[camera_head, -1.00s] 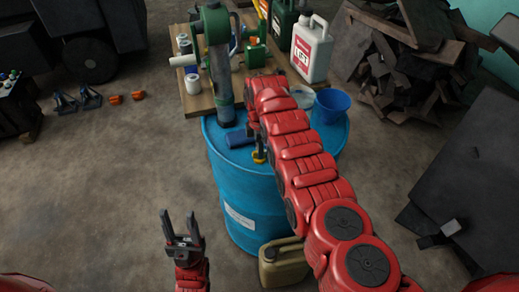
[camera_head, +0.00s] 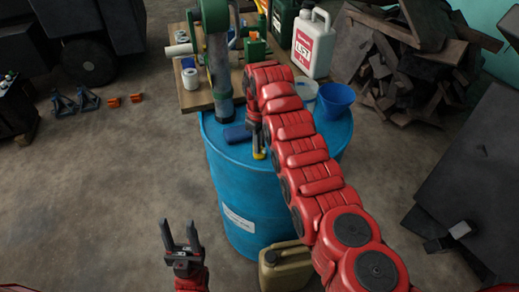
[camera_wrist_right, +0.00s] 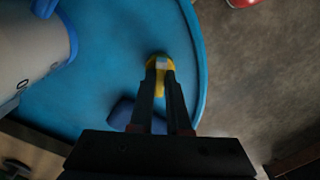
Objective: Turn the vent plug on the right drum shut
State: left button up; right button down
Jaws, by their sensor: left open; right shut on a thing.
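The blue drum (camera_head: 228,190) stands upright in front of me. The yellow vent plug (camera_head: 260,154) is on its top, near the front edge, partly hidden by my right gripper (camera_head: 257,146). My right gripper reaches down from above and is shut on the plug. In the right wrist view the yellow plug (camera_wrist_right: 158,62) shows between and just beyond the two dark fingers (camera_wrist_right: 162,82). Its lower part is hidden. My left gripper (camera_head: 180,232) is open and empty, over the floor to the left of the drum.
A green hand pump (camera_head: 217,50) with a grey tube stands on the drum beside a blue cloth (camera_head: 236,134). A blue bucket (camera_head: 335,98) sits at its back right. An olive canister (camera_head: 286,266) stands before the drum.

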jog(key=m+b, duration=0.2)
jog(key=m, duration=0.1)
jog(key=shift+f, duration=0.2)
jog(key=shift+r+m+b, duration=0.15)
jog(key=shift+m+b, duration=0.6)
jog(key=shift+m, duration=0.95)
jog(key=c, duration=0.9)
grip_release()
jog(key=shift+r, duration=0.1)
